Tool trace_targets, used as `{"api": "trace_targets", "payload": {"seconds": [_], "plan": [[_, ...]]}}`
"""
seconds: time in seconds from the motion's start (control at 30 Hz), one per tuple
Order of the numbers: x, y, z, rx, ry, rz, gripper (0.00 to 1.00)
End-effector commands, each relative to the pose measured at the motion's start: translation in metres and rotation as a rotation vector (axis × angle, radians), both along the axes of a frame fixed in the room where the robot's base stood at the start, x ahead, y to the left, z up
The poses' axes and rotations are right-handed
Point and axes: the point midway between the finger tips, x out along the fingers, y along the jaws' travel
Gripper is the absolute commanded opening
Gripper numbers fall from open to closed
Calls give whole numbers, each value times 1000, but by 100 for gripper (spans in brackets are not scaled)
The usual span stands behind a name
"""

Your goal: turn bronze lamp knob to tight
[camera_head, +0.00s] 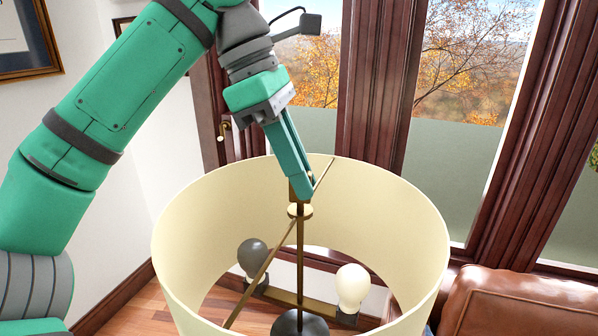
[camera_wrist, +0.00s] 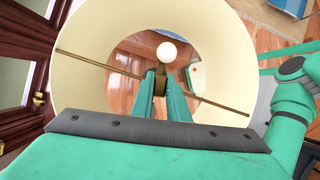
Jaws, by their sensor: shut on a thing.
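The bronze lamp knob (camera_head: 298,188) tops the central rod of a lamp with a cream drum shade (camera_head: 195,225). My gripper (camera_head: 302,192) reaches down from above at a tilt, with its fingertips shut on the knob. In the wrist view the two fingers (camera_wrist: 161,86) lie on either side of the bronze knob (camera_wrist: 160,84), which they partly hide. A thin bronze crossbar (camera_wrist: 100,68) spans the shade below the knob. Whether the knob is tight cannot be seen.
Inside the shade are a white bulb (camera_head: 352,285) and a dark grey bulb (camera_head: 252,254). A brown leather seat (camera_head: 520,300) is at the lower right. Wood-framed windows (camera_head: 378,80) stand behind the lamp. The space above the shade is free apart from my arm.

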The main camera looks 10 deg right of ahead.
Motion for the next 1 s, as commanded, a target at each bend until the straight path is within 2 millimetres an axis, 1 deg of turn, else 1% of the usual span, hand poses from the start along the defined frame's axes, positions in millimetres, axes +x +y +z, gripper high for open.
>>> {"api": "trace_targets", "payload": {"seconds": [0.2, 0.4, 0.97, 1.0], "plan": [[0, 0, 1, 0, -1, -122, 0], [0, 0, 1, 0, -2, -186, 0], [-1, 0, 1, 1, -1, -214, 0], [-1, 0, 1, 1, -1, -214, 24]]}}
